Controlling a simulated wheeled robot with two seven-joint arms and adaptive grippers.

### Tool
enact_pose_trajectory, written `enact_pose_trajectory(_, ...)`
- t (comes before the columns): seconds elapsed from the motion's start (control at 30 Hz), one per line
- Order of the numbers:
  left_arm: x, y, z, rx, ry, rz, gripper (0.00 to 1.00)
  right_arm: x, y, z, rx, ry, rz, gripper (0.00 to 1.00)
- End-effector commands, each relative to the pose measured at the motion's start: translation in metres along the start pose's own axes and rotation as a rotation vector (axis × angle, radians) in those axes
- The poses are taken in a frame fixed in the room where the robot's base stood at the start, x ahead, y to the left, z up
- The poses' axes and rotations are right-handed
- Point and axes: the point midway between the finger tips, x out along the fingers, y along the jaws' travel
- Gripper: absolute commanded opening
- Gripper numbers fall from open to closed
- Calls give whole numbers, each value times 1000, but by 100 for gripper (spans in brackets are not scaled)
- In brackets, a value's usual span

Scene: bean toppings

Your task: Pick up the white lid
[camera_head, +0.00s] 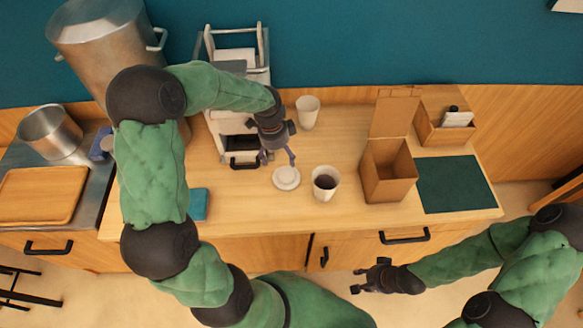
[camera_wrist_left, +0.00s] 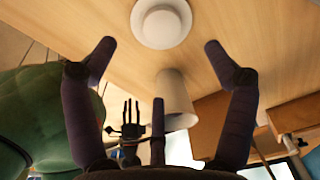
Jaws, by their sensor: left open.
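The white lid (camera_head: 286,178) lies flat on the wooden counter, a round disc with a raised middle. In the left wrist view the lid (camera_wrist_left: 161,24) shows whole at the top, ahead of the spread fingers. My left gripper (camera_head: 279,157) is open and empty, just behind the lid in the head view and apart from it. The left wrist view shows its fingers (camera_wrist_left: 160,60) wide apart. My right gripper (camera_head: 366,280) is in front of the counter, away from the lid, with its fingers apart and nothing between them.
A white cup with dark contents (camera_head: 326,183) stands close right of the lid. Another pale cup (camera_head: 307,112) stands behind. An open cardboard box (camera_head: 388,172) and a dark green mat (camera_head: 455,184) are farther right. A white machine (camera_head: 229,130) stands behind left.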

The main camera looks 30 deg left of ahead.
Motion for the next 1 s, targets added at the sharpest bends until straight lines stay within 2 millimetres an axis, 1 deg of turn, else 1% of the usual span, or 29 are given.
enact_pose_trajectory(0.07, 8, 1, 0, 0, -1, 3, 85, 2, 1, 0, 0, -1, 0, 40)
enact_pose_trajectory(0.3, 43, 1, 0, 0, 0, 3, 85, 8, 3, 0, 0, 0, 0, 40)
enact_pose_trajectory(0.4, 52, 0, 0, 0, 0, 3, 85, 10, 3, 0, 0, 0, 0, 40)
enact_pose_trajectory(0.57, 58, 0, -1, 0, 0, 1, 85, 10, 4, 0, 0, 0, 0, 40)
enact_pose_trajectory(0.67, 66, 0, -2, 1, 0, 3, 85, 12, 4, -1, 0, 0, 0, 40)
enact_pose_trajectory(0.9, 99, 0, -5, 1, 0, 3, 85, 20, 7, -1, 0, 0, 0, 40)
enact_pose_trajectory(1.0, 108, 0, -5, 0, 0, 3, 85, 22, 8, -1, 0, 0, 0, 40)
